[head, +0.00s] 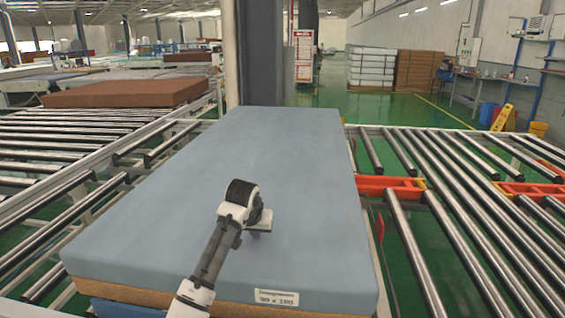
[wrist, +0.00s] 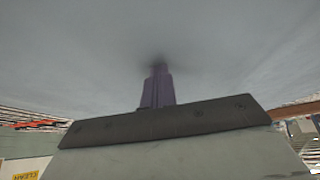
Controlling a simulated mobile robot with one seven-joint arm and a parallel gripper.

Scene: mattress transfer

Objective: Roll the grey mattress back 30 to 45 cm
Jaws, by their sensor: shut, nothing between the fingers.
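The grey mattress (head: 235,165), blue-grey on top with a tan lower layer, lies flat and lengthwise on the roller conveyor, a white size label on its near end. Its surface also fills the upper part of the wrist view (wrist: 70,70). My gripper (head: 258,231) is over the near half of the mattress, somewhat right of its middle. In the wrist view its fingers (wrist: 158,68) are shut together and empty, pointing at the mattress surface. A dark shadow surrounds their tips; I cannot tell whether they touch it.
Bare rollers (head: 450,190) run along the right, with an orange-red tray (head: 390,187) beside the mattress. More rollers (head: 60,165) and a brown mattress (head: 125,93) are at left. A dark column (head: 260,50) stands beyond the far end. Green floor lies behind.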

